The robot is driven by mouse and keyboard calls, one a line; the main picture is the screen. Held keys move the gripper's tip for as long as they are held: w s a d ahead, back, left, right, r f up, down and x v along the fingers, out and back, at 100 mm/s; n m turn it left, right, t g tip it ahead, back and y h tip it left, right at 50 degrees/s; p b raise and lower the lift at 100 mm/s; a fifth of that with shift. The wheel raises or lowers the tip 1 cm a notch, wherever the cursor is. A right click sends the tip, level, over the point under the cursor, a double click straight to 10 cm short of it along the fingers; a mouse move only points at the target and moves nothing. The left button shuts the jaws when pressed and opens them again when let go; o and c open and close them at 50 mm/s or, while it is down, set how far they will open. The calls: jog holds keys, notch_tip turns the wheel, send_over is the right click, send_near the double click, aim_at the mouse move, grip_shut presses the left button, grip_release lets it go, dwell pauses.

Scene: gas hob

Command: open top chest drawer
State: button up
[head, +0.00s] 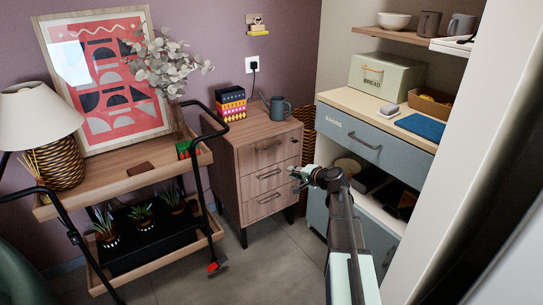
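The wooden chest (233,167) stands against the wall in the middle of the head view, on dark legs, with several drawers stacked in its front. Its top drawer (285,147) looks shut and has a dark bar handle (268,148). Two more drawers with similar handles sit below it. My gripper (297,178) is in front of the chest's right side, below the top handle and to its right. It looks apart from that handle. It is small and seen from behind, so its finger opening cannot be made out.
A patterned box stack (230,103) and a dark mug (278,108) stand on the chest. A wheeled cart (130,172) with plants stands to the left, its black handle close to the chest. A blue-fronted cabinet (365,140) stands to the right. Grey floor (265,265) is clear in front.

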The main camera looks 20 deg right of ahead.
notch_tip(320, 180, up, 4)
jog(key=w+d+m+t, duration=0.1)
jog(key=w+m+t, duration=0.1)
jog(key=w, duration=0.1)
jog(key=m+b, duration=0.1)
jog(key=b, duration=0.1)
send_near(272, 147)
jog(key=shift+h, duration=0.3)
jog(key=x, duration=1)
jog(key=shift+w+a+f, duration=0.1)
jog(key=shift+a, duration=0.15)
grip_shut()
